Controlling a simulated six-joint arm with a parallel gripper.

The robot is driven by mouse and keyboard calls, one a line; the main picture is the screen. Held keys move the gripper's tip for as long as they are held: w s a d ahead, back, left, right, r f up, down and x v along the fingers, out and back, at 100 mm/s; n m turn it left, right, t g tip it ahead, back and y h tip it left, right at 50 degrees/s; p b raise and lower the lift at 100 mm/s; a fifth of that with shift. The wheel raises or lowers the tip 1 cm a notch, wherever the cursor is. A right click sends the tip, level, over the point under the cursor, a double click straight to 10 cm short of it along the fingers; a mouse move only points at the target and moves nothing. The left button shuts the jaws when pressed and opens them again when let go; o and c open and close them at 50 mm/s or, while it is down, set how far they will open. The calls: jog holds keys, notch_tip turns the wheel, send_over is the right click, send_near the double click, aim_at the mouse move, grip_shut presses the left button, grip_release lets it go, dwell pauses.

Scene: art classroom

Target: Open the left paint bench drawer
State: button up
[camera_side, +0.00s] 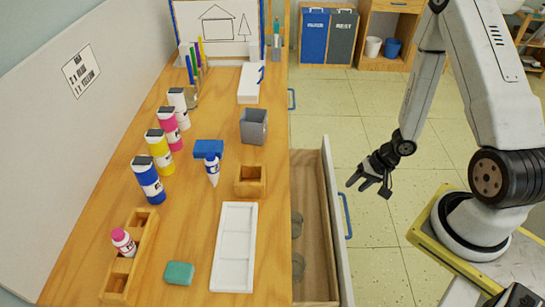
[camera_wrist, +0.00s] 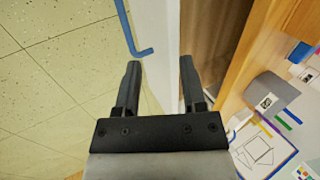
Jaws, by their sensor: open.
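The paint bench (camera_side: 190,240) has a drawer (camera_side: 318,215) standing open at its near end, pulled out to the right in the side view. Its white front carries a blue handle (camera_side: 347,215). A second blue handle (camera_side: 291,98) shows farther along the bench, with no drawer gap visible there. My gripper (camera_side: 358,185) is open and empty, just right of the open drawer's front. In the wrist view my fingertips (camera_wrist: 160,63) point toward the drawer's white front edge (camera_wrist: 165,30), and the handle (camera_wrist: 125,30) lies left of them, seemingly apart.
Round grey items (camera_side: 297,225) lie in the drawer. Paint bottles (camera_side: 148,180), a wooden caddy (camera_side: 128,265), a white palette tray (camera_side: 234,245) and a grey cup (camera_side: 254,126) stand on the bench. The tiled floor beside the drawer is clear.

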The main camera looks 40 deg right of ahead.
jog(key=shift+s+r+g+h, duration=0.8)
jog(key=shift+g+h, duration=0.3)
jog(key=shift+h, duration=0.1)
send_near(347, 213)
jog(key=shift+f, duration=0.3)
jog(key=shift+f, duration=0.1)
jog(key=shift+w+a+f, duration=0.15)
jog(key=shift+w+f, duration=0.05)
jog(key=shift+f, duration=1.05)
jog(key=shift+w+a+f, duration=0.15)
jog(key=shift+a+f, duration=0.05)
jog(key=shift+f, duration=1)
jog(key=shift+w+a+f, duration=0.15)
jog(key=shift+w+f, duration=0.05)
jog(key=shift+f, duration=1.05)
grip_shut()
